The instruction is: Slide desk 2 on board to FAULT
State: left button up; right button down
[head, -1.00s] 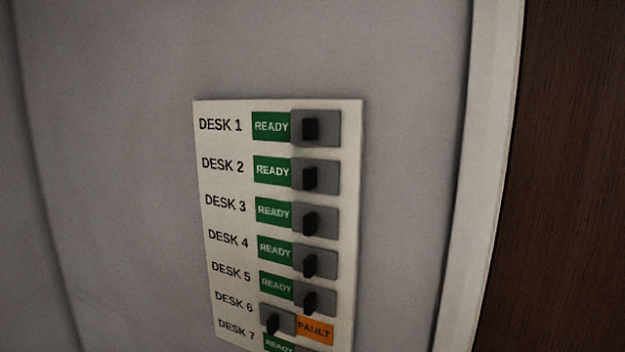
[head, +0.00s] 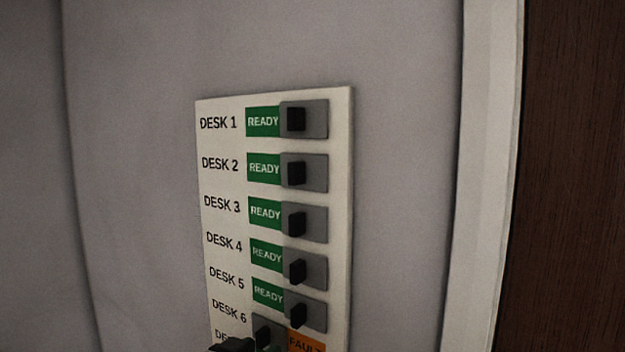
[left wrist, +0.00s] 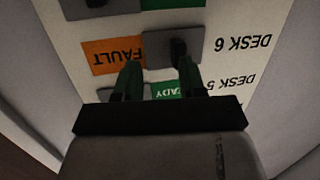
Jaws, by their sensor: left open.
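The board (head: 222,185) is a pale upright panel on the wall with a column of labelled sliders. The desk 2 slider (head: 316,174) is a grey plate with a black knob (head: 294,172). It sits to the right, with green READY showing on its left. My left gripper (head: 250,346) just enters at the bottom edge of the head view, near the desk 6 row and well below desk 2. In the left wrist view, my left gripper (left wrist: 158,74) is open and empty, its fingers over the desk 5 and desk 6 rows. The right gripper is not in view.
Desks 1, 3, 4 and 5 also show READY. The desk 6 slider (left wrist: 178,48) sits the other way, showing orange FAULT (left wrist: 113,55). A light frame (head: 480,180) and dark wood (head: 570,180) stand right of the board. The wall around it is bare.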

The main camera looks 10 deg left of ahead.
pick_arm(q)
notch_tip(320, 180, up, 14)
jog(key=s+m+t+h, duration=0.1)
jog(key=s+t+h, duration=0.1)
jog(key=t, duration=0.1)
jog(key=m+t+h, duration=0.2)
jog(key=t+h, duration=0.1)
send_near(290, 169)
jog(key=p+x, duration=0.9)
jog(key=shift+w+d+r, duration=0.1)
jog(key=shift+w+r, duration=0.05)
jog(key=shift+w, duration=0.05)
grip_shut()
